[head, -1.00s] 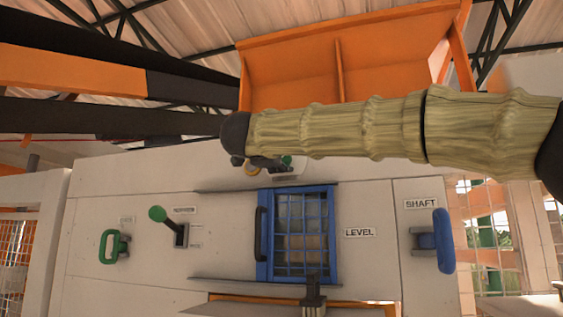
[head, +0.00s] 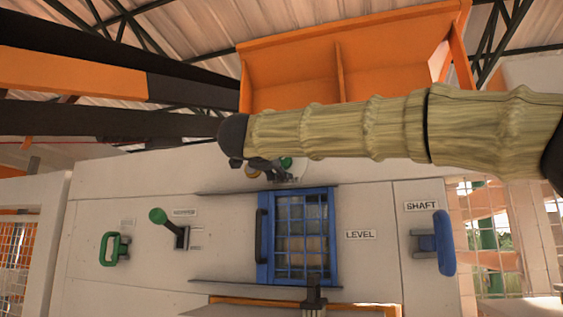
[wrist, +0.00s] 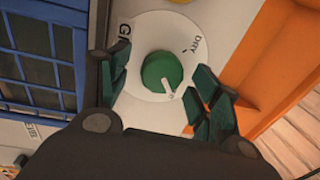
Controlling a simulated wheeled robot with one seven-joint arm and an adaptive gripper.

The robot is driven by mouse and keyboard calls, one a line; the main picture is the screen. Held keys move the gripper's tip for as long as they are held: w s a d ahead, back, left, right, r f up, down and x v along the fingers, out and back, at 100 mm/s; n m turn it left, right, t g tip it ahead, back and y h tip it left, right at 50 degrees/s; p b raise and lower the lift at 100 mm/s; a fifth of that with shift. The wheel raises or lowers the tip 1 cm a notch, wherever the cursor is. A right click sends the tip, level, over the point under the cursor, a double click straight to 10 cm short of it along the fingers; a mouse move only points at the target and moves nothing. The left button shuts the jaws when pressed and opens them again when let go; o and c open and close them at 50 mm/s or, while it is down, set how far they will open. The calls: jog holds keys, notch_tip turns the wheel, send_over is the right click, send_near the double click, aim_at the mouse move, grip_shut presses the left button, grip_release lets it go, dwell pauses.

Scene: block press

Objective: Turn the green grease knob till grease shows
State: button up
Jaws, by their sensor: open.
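The green grease knob (wrist: 162,72) sits on a round white dial (wrist: 187,38) in the wrist view. The dial carries the word DRY and a partly hidden word starting with G. A pale mark on the knob points toward the lower right of the picture. My gripper (wrist: 163,84) is open, with one dark green finger on each side of the knob; I cannot tell whether either touches it. In the head view the knob (head: 287,162) is small and partly hidden by my gripper (head: 268,168). I see no grease.
A blue barred window (head: 331,235) marked LEVEL is below my gripper. An orange hopper (head: 290,75) rises behind my arm.

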jog(key=v, duration=1.1)
jog(key=shift+d, duration=0.1)
